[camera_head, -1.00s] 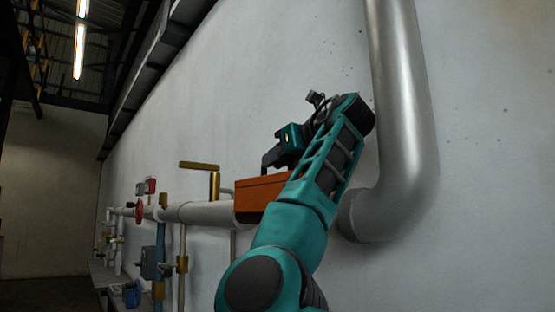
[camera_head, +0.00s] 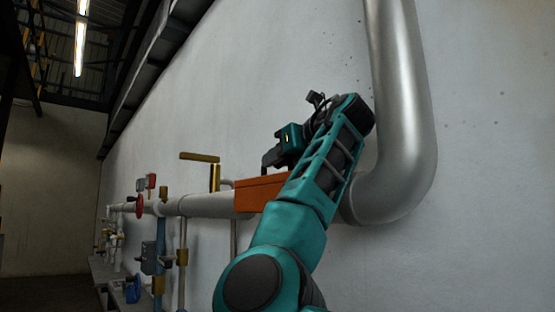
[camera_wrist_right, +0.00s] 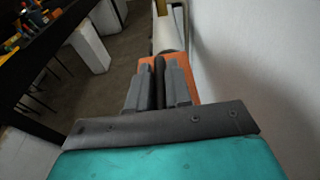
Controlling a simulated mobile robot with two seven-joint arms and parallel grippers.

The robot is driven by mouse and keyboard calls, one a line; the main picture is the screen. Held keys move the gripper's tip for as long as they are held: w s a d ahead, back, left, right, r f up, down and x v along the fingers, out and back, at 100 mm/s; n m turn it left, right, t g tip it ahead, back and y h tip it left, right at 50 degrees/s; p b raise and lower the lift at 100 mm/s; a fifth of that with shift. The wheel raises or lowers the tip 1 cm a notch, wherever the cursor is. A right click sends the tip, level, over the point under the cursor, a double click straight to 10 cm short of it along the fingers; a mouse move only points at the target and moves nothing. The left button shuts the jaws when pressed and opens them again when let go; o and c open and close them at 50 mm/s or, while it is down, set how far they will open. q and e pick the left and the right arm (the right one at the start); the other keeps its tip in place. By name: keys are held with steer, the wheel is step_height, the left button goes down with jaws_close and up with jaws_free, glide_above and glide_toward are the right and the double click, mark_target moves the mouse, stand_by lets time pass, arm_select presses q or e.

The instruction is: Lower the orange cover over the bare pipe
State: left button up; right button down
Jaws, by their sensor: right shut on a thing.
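The orange cover (camera_head: 262,192) is a box-like shell over the grey horizontal pipe (camera_head: 208,205), left of the large elbow. My arm hides its right end, and I cannot tell whether it touches the pipe. My right gripper (camera_head: 268,160) is just above the cover. In the right wrist view the gripper (camera_wrist_right: 160,75) is shut on a dark bar, apparently the cover's handle, with the orange cover (camera_wrist_right: 198,82) showing around the fingers. The bare stretch of pipe is hidden behind the cover and arm. My left gripper is not in view.
A brass lever valve (camera_head: 212,172) stands close left of the cover. The large grey elbow pipe (camera_head: 405,140) rises close on the right. The pale wall (camera_head: 490,170) is behind. A red handwheel (camera_head: 139,206) and other fittings are further left.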

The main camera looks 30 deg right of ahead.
arm_select(q)
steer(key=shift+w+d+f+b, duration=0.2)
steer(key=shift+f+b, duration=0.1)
steer(key=shift+b, duration=0.15)
arm_select(e)
steer(key=shift+f, duration=0.5)
steer(key=c, duration=1.2)
jaws_free()
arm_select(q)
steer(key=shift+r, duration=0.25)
arm_select(e)
steer(key=shift+o, duration=1.2)
steer(key=shift+r, duration=0.1)
arm_select(q)
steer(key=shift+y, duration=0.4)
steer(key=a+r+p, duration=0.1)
steer(key=p, duration=0.2)
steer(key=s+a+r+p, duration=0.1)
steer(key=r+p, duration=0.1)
steer(key=p, duration=0.1)
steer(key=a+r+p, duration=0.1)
steer(key=p, duration=0.2)
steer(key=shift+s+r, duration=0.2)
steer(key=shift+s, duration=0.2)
arm_select(e)
step_height(320, 180, up, 20)
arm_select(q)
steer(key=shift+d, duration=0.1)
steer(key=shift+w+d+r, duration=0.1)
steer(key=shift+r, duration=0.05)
